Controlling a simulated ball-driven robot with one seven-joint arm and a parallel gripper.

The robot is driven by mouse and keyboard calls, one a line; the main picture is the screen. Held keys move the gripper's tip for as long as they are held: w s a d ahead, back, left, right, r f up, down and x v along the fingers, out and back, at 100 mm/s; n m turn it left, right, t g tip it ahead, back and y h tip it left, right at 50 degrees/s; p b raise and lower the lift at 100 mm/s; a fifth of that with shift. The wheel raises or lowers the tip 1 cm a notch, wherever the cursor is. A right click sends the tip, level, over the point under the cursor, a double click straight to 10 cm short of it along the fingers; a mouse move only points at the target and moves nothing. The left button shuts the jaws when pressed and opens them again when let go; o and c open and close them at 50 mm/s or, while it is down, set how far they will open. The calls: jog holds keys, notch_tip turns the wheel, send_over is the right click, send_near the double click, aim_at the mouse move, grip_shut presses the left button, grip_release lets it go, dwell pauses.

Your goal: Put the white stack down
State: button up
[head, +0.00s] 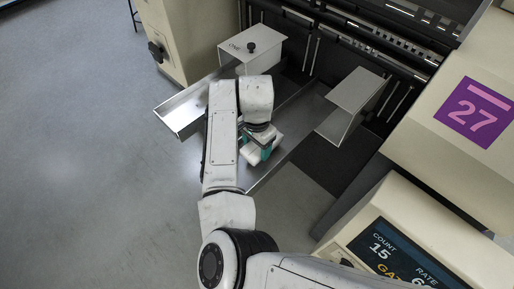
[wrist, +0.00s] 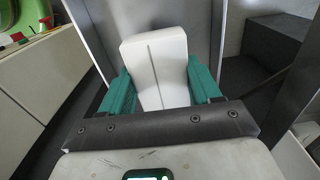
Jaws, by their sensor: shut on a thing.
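The white stack (wrist: 155,65) is a pale block with a dark seam down its middle, seen in the wrist view. My gripper (wrist: 160,90) has its teal fingers on both sides of the stack and is shut on it. In the head view my gripper (head: 262,148) points down over the metal tray of the machine, and a white part of the stack (head: 252,158) shows below the fingers. My arm hides much of the tray there. I cannot tell whether the stack touches the tray.
The metal tray (head: 183,112) runs across the machine front with raised edges. A metal bracket with a black knob (head: 252,47) and another bracket (head: 353,98) flank the gripper. The display panel (head: 395,255) and housing marked 27 (head: 474,111) stand at right. Open floor lies left.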

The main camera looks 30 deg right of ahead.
aim_at(257, 147)
jog(key=shift+f, duration=1.05)
jog(key=shift+f, duration=0.1)
jog(key=o, duration=1)
notch_tip(257, 147, up, 12)
jog(key=shift+r+b, duration=0.15)
jog(key=shift+b, duration=0.5)
